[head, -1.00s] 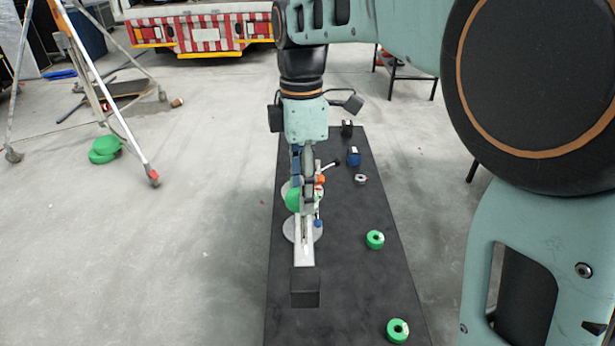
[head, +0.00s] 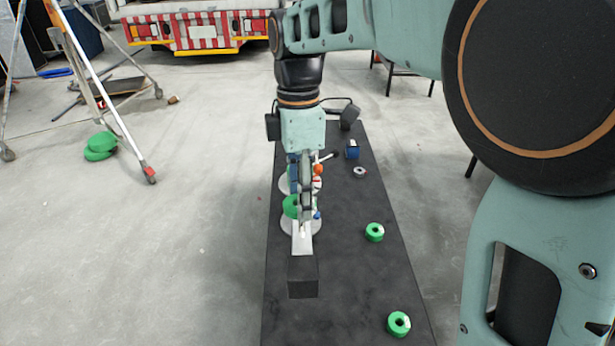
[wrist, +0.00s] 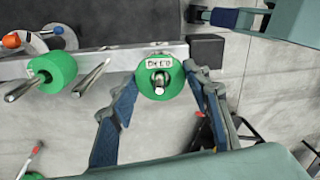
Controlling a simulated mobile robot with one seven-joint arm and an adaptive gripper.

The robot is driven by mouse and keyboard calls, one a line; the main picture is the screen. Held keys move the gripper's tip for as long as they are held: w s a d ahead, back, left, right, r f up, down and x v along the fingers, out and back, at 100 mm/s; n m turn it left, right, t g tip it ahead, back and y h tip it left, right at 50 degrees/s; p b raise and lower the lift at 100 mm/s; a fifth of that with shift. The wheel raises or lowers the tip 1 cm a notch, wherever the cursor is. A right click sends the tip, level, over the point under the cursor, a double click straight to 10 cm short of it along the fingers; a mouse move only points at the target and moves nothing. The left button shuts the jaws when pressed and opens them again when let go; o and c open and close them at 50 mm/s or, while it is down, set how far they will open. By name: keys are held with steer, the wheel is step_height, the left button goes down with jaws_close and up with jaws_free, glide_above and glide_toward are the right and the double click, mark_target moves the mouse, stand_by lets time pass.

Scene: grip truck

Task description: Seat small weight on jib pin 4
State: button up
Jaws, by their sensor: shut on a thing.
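My gripper (wrist: 160,78) is shut on a small green weight (wrist: 172,91) with a pale label, its fingers on either side. A metal pin end shows in the weight's central hole; how far down the weight sits is unclear. The weight is beside the pale jib beam (wrist: 115,60), towards its black end block (wrist: 207,48). To the left are a bare pin (wrist: 92,78) and another green weight (wrist: 57,68) on its own pin. In the head view my gripper (head: 306,212) covers part of the beam, with green (head: 291,206) showing at its left. Pin numbers are not readable.
Two green weights (head: 374,232) (head: 398,324) lie on the right of the black table (head: 350,275). A blue block (head: 352,152) and a grey ring (head: 359,172) are farther back. A tripod-like stand (head: 100,90) and green pieces (head: 100,147) are on the floor at left.

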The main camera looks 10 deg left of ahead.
mark_target(301, 235)
steer(key=shift+s+d+f+b, duration=0.15)
steer(key=shift+f+b, duration=0.85)
steer(key=shift+f, duration=0.55)
steer(key=shift+s+a+f+b, duration=0.15)
steer(key=shift+f+b, duration=0.8)
steer(key=shift+f, duration=0.6)
steer(key=shift+d, duration=0.1)
steer(key=o, duration=1)
steer(key=shift+o, duration=0.2)
steer(key=r, duration=0.8)
steer(key=w+r, duration=0.1)
steer(key=r, duration=0.3)
steer(key=shift+w, duration=0.1)
